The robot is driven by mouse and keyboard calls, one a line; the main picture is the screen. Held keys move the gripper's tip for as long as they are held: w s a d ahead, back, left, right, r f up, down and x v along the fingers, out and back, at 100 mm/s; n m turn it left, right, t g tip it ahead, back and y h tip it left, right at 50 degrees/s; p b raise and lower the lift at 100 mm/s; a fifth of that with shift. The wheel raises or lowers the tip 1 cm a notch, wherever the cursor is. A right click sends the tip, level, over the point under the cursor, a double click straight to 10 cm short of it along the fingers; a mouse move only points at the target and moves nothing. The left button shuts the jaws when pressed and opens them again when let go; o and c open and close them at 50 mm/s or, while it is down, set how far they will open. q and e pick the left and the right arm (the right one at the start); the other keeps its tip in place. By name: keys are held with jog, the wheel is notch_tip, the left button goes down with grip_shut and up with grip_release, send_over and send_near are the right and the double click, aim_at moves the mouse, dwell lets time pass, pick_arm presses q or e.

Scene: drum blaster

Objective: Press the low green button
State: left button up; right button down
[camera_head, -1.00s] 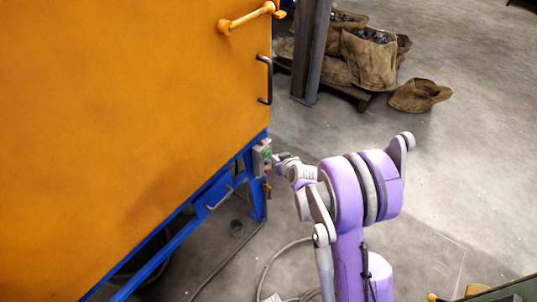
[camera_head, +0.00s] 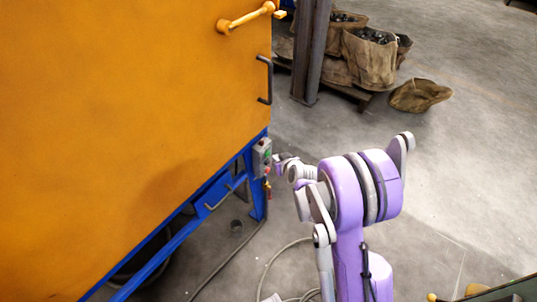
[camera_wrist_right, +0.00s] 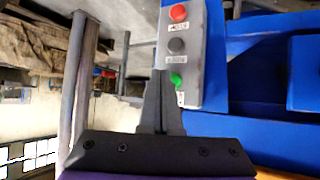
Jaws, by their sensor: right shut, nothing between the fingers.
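A grey control box (camera_head: 262,158) is fixed to the blue frame below the orange cabinet. In the right wrist view the box (camera_wrist_right: 196,60) carries a red button (camera_wrist_right: 178,12), a dark grey button (camera_wrist_right: 177,46) and a green button (camera_wrist_right: 176,79) in a row. My right gripper (camera_head: 279,161) is beside the box. In the wrist view its fingers (camera_wrist_right: 160,74) are together and empty, with the tips just left of the green button. I cannot tell whether they touch it. My left gripper is not in view.
The orange cabinet (camera_head: 130,100) with a black handle (camera_head: 266,80) fills the left side. A blue frame (camera_head: 215,190) stands below it. Cables (camera_head: 264,268) lie on the floor. Brown sacks (camera_head: 370,58) stand behind a steel post (camera_head: 312,55). The floor at right is open.

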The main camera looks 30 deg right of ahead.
jog(key=shift+w, duration=0.15)
jog(key=shift+w+a, duration=0.2)
jog(key=shift+w, duration=0.05)
jog(key=shift+w+a, duration=0.15)
jog(key=shift+w, duration=0.3)
dwell(0.7)
dwell(0.4)
jog(key=shift+s+d, duration=0.35)
jog(key=shift+s, duration=0.5)
jog(key=s, duration=0.1)
jog(key=s+d, duration=0.1)
jog(key=s, duration=0.1)
jog(key=s+d, duration=0.1)
jog(key=shift+s, duration=0.3)
dwell(0.6)
